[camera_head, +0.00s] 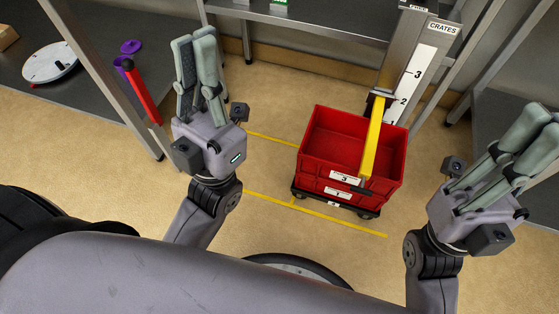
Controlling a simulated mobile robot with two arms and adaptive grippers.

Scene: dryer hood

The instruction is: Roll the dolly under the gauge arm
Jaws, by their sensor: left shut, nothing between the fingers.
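The black dolly (312,198) stands on the floor with a stack of red crates (393,172) on it, marked with white number labels. The yellow gauge arm (372,140) comes off a grey post (413,55) with a numbered scale and a CRATES sign. In this view it crosses over the open top crate; the height gap between them is hard to judge. My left gripper (194,40) is shut and empty, left of the crates and apart from them. My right gripper (548,118) is at the right edge, its fingers close together, apart from the crates.
Yellow floor lines (340,222) run beside and in front of the dolly. A shelf (300,18) stands behind, and another table at the right. Bare floor lies left of the crates.

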